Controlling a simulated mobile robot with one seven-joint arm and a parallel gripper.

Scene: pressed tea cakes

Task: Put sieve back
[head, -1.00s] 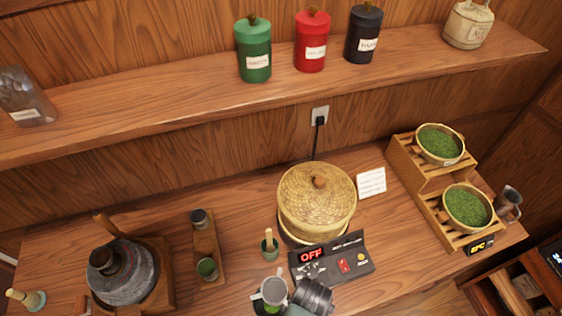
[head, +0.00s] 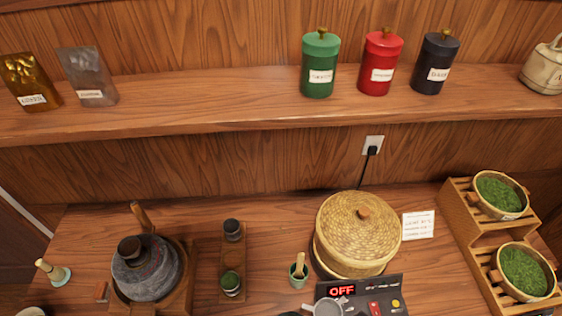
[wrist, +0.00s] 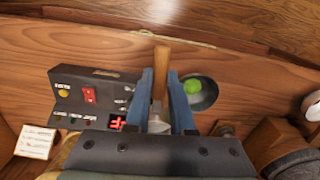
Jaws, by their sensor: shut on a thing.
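The sieve's wooden handle (wrist: 161,62) lies between the two blue fingers of my gripper (wrist: 160,82) in the wrist view. My gripper is shut on this handle. A bit of grey metal shows at the handle's lower end; the rest is hidden by my gripper there. In the head view the sieve's round grey pan (head: 326,308) shows at the bottom edge, beside the control panel (head: 362,300). My gripper is mostly out of the head view. A dark dish (wrist: 207,98) with something green in it sits just right of my fingers in the wrist view.
A lidded woven basket (head: 357,235) stands behind the panel. A green cup with a wooden-handled tool (head: 299,272) is left of it. A wooden rack (head: 232,262) and stone mill (head: 146,270) stand further left. A slatted stand (head: 478,240) holds leaf baskets at right.

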